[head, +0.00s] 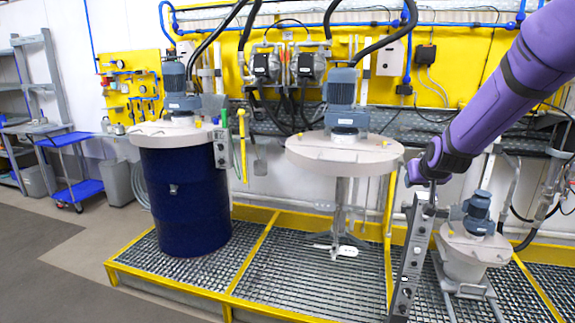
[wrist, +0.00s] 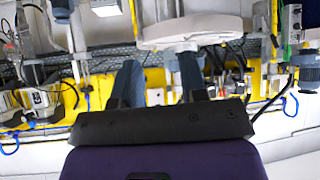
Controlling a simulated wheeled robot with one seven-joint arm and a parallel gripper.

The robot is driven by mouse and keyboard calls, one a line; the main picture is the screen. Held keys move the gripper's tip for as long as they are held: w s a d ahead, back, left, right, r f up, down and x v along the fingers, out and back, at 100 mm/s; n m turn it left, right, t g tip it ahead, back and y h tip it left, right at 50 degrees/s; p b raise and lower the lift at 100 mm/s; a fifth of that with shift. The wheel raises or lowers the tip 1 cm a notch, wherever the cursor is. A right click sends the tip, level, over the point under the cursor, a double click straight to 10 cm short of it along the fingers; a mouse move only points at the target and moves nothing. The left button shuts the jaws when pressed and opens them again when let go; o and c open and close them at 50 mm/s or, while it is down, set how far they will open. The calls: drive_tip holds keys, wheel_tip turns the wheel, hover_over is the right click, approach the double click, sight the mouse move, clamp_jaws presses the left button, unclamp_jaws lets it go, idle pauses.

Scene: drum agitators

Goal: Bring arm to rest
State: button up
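My purple arm reaches in from the upper right of the head view. My gripper (head: 415,172) is at its end, small and partly hidden by the wrist, to the right of the middle agitator's lid. In the wrist view my gripper (wrist: 158,78) shows two grey-blue fingers standing apart, with nothing seen between them. The middle agitator (head: 345,155) has a round beige lid, a grey-blue motor on top and a bare shaft with a paddle below, and no drum around it. Its lid also shows in the wrist view (wrist: 185,30), beyond the fingers.
A dark blue drum (head: 185,205) with a lidded agitator stands left on the yellow-edged grating (head: 300,290). A grey perforated post (head: 408,265) rises just below my gripper; contact is unclear. A small mixer (head: 470,250) stands right. Blue cart (head: 72,165) and open floor lie left.

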drive_tip(key=s+a+r+g, duration=0.1)
drive_tip(key=s+r, duration=0.2)
drive_tip(key=s, duration=0.4)
drive_tip(key=s+a+r+y, duration=0.1)
drive_tip(key=s+r, duration=0.3)
drive_tip(key=s, duration=0.2)
drive_tip(key=s+a+r+g, duration=0.1)
drive_tip(key=s+a+r, duration=0.15)
drive_tip(key=s, duration=0.45)
drive_tip(key=s+r+g, duration=0.1)
drive_tip(key=s+g, duration=0.1)
drive_tip(key=s, duration=1.7)
drive_tip(key=shift+s+r+n, duration=0.15)
drive_tip(key=shift+s+n, duration=0.15)
drive_tip(key=shift+n, duration=0.1)
